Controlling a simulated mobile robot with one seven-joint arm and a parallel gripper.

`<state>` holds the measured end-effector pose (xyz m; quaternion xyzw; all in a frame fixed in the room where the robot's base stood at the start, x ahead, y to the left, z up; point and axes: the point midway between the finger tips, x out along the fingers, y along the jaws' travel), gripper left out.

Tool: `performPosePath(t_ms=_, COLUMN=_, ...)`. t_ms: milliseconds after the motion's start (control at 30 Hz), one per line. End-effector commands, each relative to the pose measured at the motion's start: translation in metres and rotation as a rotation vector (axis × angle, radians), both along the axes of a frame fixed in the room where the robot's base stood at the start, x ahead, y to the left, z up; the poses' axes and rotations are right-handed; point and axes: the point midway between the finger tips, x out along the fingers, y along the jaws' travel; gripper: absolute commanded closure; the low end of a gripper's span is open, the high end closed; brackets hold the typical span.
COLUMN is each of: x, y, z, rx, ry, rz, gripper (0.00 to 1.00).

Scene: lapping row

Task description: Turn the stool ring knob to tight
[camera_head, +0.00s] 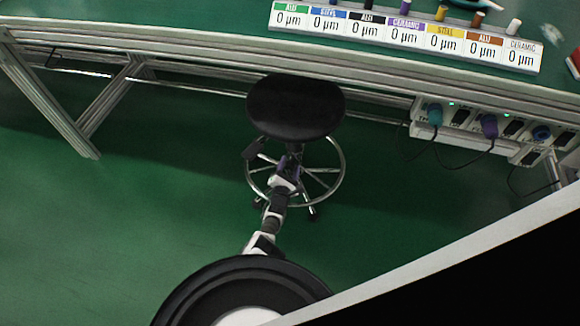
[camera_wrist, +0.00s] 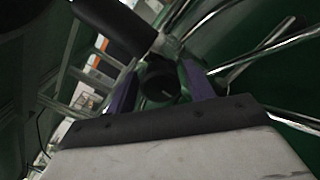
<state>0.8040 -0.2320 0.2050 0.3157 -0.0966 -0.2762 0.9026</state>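The stool has a round black seat (camera_head: 295,105) and a chrome foot ring (camera_head: 342,178) with spokes below it. My gripper (camera_head: 292,157) reaches in under the front of the seat, close to the column, inside the ring's outline. In the wrist view my gripper (camera_wrist: 160,80) has its two purple fingers apart, on either side of a round black knob (camera_wrist: 160,84). Narrow gaps seem to show beside the knob; I cannot make out firm contact. Chrome spokes (camera_wrist: 245,62) run off to the right. In the head view the knob is hidden.
A green-topped workbench (camera_head: 180,14) stands over and behind the stool, with a metal frame leg (camera_head: 45,95) at left. A power strip (camera_head: 470,140) with plugs and hanging cables is at right. A black lever (camera_head: 254,149) juts from the stool's left. Green floor at left is clear.

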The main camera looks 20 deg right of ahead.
Motion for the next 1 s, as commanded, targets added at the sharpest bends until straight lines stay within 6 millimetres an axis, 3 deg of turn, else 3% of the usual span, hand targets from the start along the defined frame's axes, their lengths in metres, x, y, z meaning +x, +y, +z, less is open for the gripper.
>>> performPosePath(t_ms=33, x=0.0000, y=0.0000, z=0.0000, rx=0.000, ry=0.000, rz=0.000, gripper=0.54)
performPosePath(t_ms=300, x=0.0000, y=-0.0002, z=0.0001, rx=0.000, ry=0.000, rz=0.000, gripper=0.86)
performPosePath(t_ms=667, x=0.0001, y=0.0000, z=0.0001, rx=-0.060, ry=0.040, rz=-0.001, gripper=0.86)
performPosePath(t_ms=1000, x=0.0005, y=0.0003, z=0.0002, rx=-0.278, ry=0.187, rz=-0.001, gripper=0.86)
